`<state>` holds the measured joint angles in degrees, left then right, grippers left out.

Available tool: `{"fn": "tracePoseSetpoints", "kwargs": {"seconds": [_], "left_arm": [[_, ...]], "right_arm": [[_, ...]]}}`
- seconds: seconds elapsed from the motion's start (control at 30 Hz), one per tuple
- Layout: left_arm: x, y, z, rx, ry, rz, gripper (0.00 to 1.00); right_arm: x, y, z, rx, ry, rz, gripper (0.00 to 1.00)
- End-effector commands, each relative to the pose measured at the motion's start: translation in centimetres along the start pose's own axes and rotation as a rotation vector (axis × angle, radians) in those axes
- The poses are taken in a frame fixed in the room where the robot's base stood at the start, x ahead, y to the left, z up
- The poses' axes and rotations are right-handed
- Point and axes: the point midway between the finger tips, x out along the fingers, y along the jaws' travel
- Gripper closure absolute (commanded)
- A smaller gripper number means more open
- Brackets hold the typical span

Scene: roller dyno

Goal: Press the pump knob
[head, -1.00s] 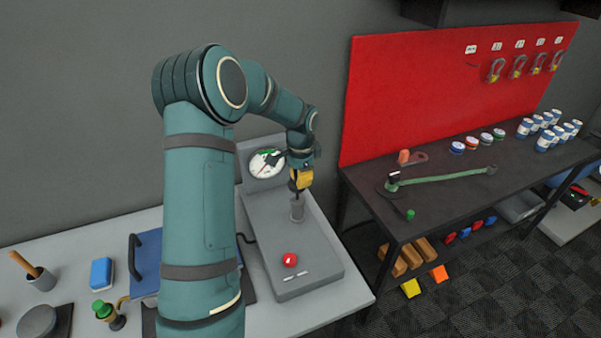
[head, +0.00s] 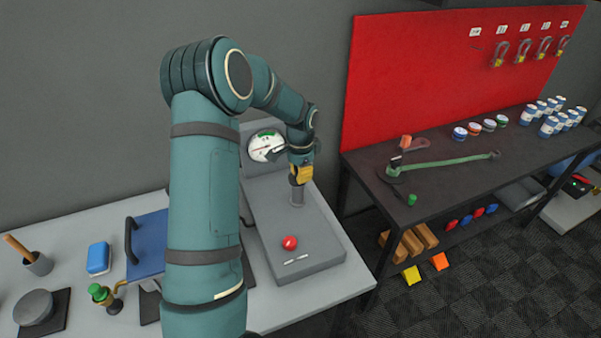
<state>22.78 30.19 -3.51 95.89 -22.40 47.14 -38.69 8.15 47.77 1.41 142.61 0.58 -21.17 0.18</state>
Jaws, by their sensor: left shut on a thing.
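A grey pump unit (head: 318,249) stands on the light table, with a round gauge (head: 265,146) at its back and a red button (head: 289,243) near its front. A short grey upright cylinder (head: 297,198) rises from its top. My left gripper (head: 299,184), with yellow on it, points down right over this cylinder and is shut at its top. The pump knob is hidden by the jaws, so I cannot see how far down it is. My right gripper is out of view.
A blue-lidded case (head: 150,237), a blue block (head: 98,257) and a green-topped brass part (head: 102,294) lie left of my arm. A dark bench (head: 450,148) with a green wrench-like tool (head: 445,162) and cans (head: 548,126) stands at right.

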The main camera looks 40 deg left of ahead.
Motion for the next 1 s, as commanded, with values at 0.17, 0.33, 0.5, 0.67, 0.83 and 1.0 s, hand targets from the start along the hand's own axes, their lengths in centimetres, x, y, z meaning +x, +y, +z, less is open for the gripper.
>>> {"fn": "tracePoseSetpoints", "kwargs": {"seconds": [0.17, 0.33, 0.5, 0.67, 0.83, 1.0], "left_arm": [[-0.2, 0.2, 0.0, 0.001, -0.004, 0.005, 1.0], [-2.7, 0.7, -0.6, 0.003, -0.002, 0.003, 1.0], [-6.0, 0.9, -1.0, 0.001, 0.003, -0.002, 1.0], [-9.4, 0.9, -1.0, 0.002, 0.002, -0.002, 1.0], [-12.2, 0.8, -1.0, 0.0, 0.002, -0.002, 1.0], [-13.7, 0.8, -1.0, 0.001, 0.001, -0.001, 1.0]], "right_arm": [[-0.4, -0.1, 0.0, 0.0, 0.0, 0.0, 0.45], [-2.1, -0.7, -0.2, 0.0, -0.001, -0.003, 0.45], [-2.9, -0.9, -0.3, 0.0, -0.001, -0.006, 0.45], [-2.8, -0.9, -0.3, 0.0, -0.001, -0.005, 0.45], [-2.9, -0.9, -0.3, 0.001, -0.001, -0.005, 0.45], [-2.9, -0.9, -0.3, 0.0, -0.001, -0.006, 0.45]]}}
